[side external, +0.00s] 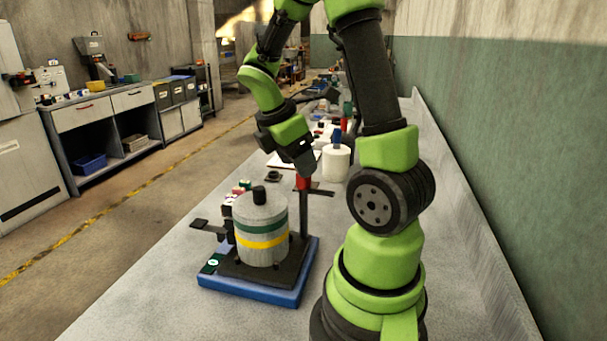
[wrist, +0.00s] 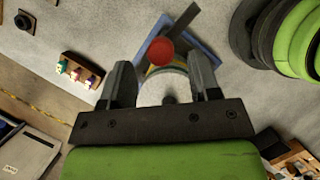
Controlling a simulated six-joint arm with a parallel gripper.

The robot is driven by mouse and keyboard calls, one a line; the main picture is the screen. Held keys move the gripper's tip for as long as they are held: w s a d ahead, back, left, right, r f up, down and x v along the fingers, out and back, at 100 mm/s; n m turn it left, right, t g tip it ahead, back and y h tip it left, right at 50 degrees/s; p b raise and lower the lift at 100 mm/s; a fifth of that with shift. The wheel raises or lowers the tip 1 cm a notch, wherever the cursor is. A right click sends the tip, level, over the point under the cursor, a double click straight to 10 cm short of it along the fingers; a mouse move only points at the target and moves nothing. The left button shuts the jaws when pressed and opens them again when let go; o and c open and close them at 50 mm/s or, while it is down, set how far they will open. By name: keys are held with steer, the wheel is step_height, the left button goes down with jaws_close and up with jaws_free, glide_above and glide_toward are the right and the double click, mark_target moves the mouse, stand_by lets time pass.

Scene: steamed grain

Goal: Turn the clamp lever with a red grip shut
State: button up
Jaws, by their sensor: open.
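The clamp lever's red grip (side external: 303,184) sits near the top of a dark upright bar beside a grey canister (side external: 262,240) with green and yellow bands and a black knob. The canister stands on a dark plate on a blue base (side external: 255,290). My gripper (side external: 306,170) is just above the red grip, pointing down. In the wrist view my gripper (wrist: 160,62) is open, and the round red grip (wrist: 160,50) shows between and slightly beyond the fingertips. I cannot tell whether the fingers touch it. The lever's pivot is not clear.
A small rack with coloured pieces (wrist: 80,71) stands beside the canister. A white cylinder with a blue top (side external: 336,163) stands farther back on the bench, near other clutter. The bench front (side external: 150,305) is clear. A green-grey wall (side external: 500,130) runs along the right.

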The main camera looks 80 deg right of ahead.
steer(key=shift+x, duration=2)
steer(key=c, duration=0.9)
